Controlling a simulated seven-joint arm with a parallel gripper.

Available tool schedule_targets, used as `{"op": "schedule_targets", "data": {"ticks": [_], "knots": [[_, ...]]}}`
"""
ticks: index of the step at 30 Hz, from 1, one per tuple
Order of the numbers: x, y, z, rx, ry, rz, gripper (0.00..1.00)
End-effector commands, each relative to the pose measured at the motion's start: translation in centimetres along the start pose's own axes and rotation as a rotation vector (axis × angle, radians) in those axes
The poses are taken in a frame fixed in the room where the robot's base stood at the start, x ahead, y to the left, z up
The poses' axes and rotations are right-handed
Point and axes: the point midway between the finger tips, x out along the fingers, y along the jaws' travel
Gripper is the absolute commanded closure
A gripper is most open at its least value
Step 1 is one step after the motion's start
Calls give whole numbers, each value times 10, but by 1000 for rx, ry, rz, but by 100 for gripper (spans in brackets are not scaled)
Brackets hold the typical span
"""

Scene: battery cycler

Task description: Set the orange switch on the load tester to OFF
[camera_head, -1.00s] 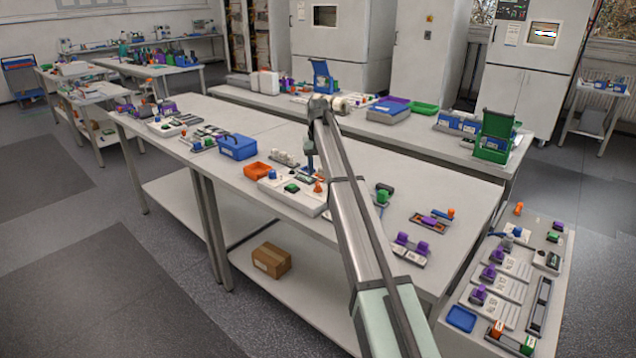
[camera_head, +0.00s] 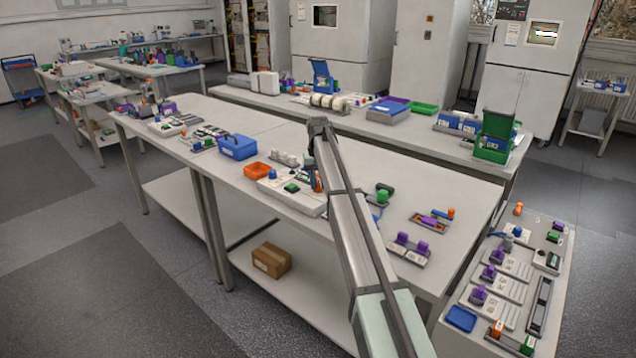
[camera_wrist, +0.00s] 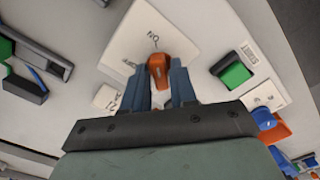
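The load tester (camera_head: 290,198) is a pale panel at the front edge of the middle table. Its orange switch (camera_wrist: 162,72) sits on a white plate marked ON and OFF in the wrist view. The knob points toward the ON mark, with the OFF mark to its left. My gripper (camera_wrist: 162,82) is open, with its two blue fingers on either side of the knob. I cannot tell whether either finger touches it. In the head view my gripper (camera_head: 314,178) is low over the tester and partly hides the switch.
A green START button (camera_wrist: 235,73) lies right of the switch, and a blue knob (camera_wrist: 263,118) lower right. A green-and-black part is at the left of the wrist view. An orange tray (camera_head: 257,171) and blue box (camera_head: 238,147) stand left of the tester.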

Motion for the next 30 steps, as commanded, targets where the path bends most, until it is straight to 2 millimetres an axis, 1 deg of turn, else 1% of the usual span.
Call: {"op": "schedule_targets", "data": {"ticks": [1,8,20,26,30], "knots": [[0,0,0,0,0,0,78],[0,0,0,0,0,0,100],[0,0,0,-28,0,0,100],[0,0,0,-124,-1,-1,100],[0,0,0,-233,-1,-1,100]]}}
